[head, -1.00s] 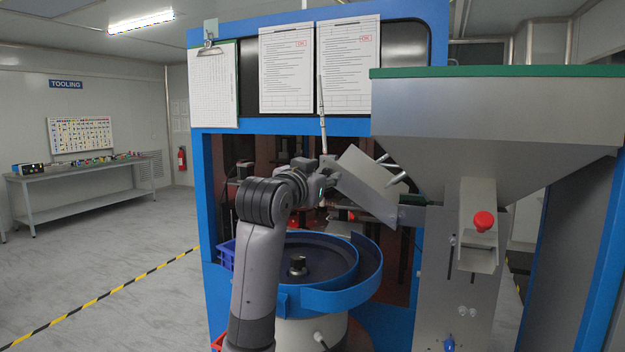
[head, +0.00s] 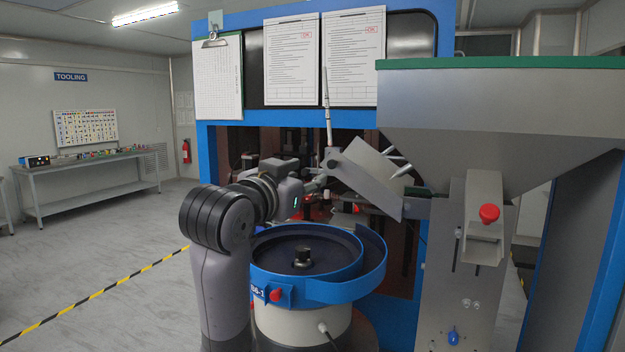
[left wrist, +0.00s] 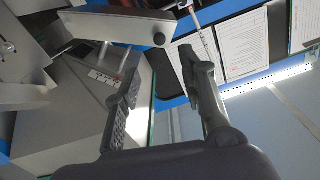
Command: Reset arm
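My left arm comes in from the lower left in the head view. Its left gripper (head: 322,182) is in front of the machine's opening, above the blue bowl feeder (head: 300,252) and left of the tilted grey chute (head: 368,170). In the left wrist view the two dark fingers of the left gripper (left wrist: 162,80) stand apart with nothing between them. Beyond them the wrist view shows a grey metal surface and papers (left wrist: 242,45). My right gripper is in neither view.
A large grey hopper (head: 500,115) with a green rim stands at the right. A clipboard (head: 218,80) hangs at the upper left of the blue machine. Open floor (head: 100,260) lies at the left.

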